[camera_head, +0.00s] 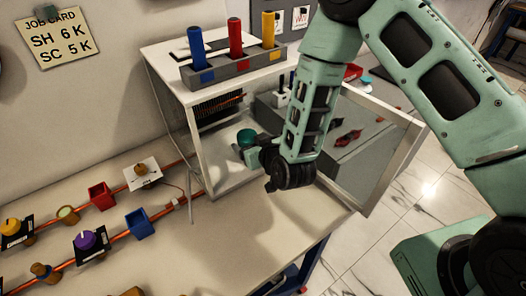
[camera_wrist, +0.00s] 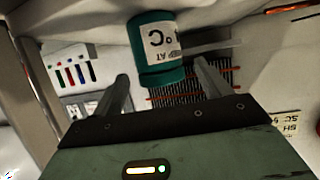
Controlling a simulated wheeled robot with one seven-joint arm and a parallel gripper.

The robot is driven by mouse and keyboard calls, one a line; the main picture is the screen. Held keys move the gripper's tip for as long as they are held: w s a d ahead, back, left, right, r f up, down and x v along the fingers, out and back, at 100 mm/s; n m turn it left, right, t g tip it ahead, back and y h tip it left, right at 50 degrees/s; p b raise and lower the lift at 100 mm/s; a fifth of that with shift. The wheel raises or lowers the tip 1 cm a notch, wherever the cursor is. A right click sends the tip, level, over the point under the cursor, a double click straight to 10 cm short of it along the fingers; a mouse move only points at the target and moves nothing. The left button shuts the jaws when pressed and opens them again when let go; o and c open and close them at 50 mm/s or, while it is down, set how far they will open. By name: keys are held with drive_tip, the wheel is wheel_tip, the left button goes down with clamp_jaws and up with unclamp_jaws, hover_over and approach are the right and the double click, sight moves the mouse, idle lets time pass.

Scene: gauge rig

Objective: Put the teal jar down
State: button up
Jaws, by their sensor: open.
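The teal jar (camera_head: 246,137) is inside the white open-fronted cabinet (camera_head: 197,150), near its left side. In the wrist view the jar (camera_wrist: 157,68) shows at the top middle, with a white label. My gripper (camera_head: 252,153) reaches into the cabinet from the right, right at the jar. In the wrist view my gripper (camera_wrist: 164,76) has its two fingers spread, one on each side of the jar. The gripper is open. The jar's base is partly hidden in the head view, so its contact with the cabinet floor cannot be told.
The cabinet door (camera_head: 385,150) stands open on the right. A grey rack (camera_head: 234,69) with blue, red and yellow cylinders sits on the cabinet's top. Red (camera_head: 102,196) and blue (camera_head: 140,223) boxes and knobs line the bench at left. The bench front is clear.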

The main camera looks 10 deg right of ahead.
drive_tip(key=s+a+r+n+g+b, duration=0.15)
drive_tip(key=s+r+g, duration=0.25)
drive_tip(key=s, duration=0.5)
drive_tip(key=s+a+r+n+g+b, duration=0.1)
drive_tip(key=s+r+n+g, duration=0.1)
drive_tip(key=s+r+g, duration=0.45)
drive_tip(key=s+d+r+g+h, duration=0.1)
drive_tip(key=s+d+r, duration=0.1)
drive_tip(key=s, duration=0.5)
drive_tip(key=s+d+r+n+g+h, duration=0.1)
drive_tip(key=s+d+r+h, duration=0.1)
drive_tip(key=s, duration=0.6)
drive_tip(key=d+r, duration=0.1)
drive_tip(key=d, duration=0.1)
drive_tip(key=shift+s+d+r, duration=0.25)
drive_tip(key=shift+d, duration=0.15)
drive_tip(key=shift+g, duration=0.25)
